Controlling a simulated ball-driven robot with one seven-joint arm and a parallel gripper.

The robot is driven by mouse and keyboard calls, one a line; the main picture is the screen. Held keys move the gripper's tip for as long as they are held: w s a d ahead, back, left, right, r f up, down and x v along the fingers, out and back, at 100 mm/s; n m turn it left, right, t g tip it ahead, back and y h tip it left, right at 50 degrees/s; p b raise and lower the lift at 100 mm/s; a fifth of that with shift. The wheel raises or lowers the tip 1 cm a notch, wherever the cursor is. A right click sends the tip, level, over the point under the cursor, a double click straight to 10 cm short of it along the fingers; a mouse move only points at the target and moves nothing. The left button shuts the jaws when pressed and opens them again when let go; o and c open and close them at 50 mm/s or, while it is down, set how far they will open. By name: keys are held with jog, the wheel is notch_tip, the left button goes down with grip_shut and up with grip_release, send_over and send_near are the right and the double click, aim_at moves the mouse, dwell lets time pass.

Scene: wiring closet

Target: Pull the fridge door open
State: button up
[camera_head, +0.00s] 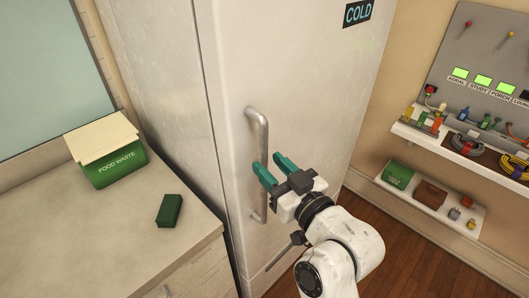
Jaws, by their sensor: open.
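The white fridge door (310,75) stands in the middle of the head view, with a dark "COLD" label (358,12) at its upper right. It looks closed. A grey vertical bar handle (257,130) runs down the left part of the door. My gripper (272,168) has two green fingers, spread apart and empty, at the lower half of the handle. The left finger overlaps the bar in the picture; I cannot tell whether it touches. The gripper's fingers point up and left toward the door.
A counter (110,235) at left holds a green "FOOD WASTE" bin (115,165) and a green block (170,210). At right, wall shelves (440,140) hold cables, connectors and small boxes below a grey panel (485,50). Wooden floor (410,240) is clear at lower right.

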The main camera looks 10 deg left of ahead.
aim_at(266, 162)
jog(key=shift+p+x, duration=0.3)
jog(key=shift+x, duration=1.3)
grip_shut()
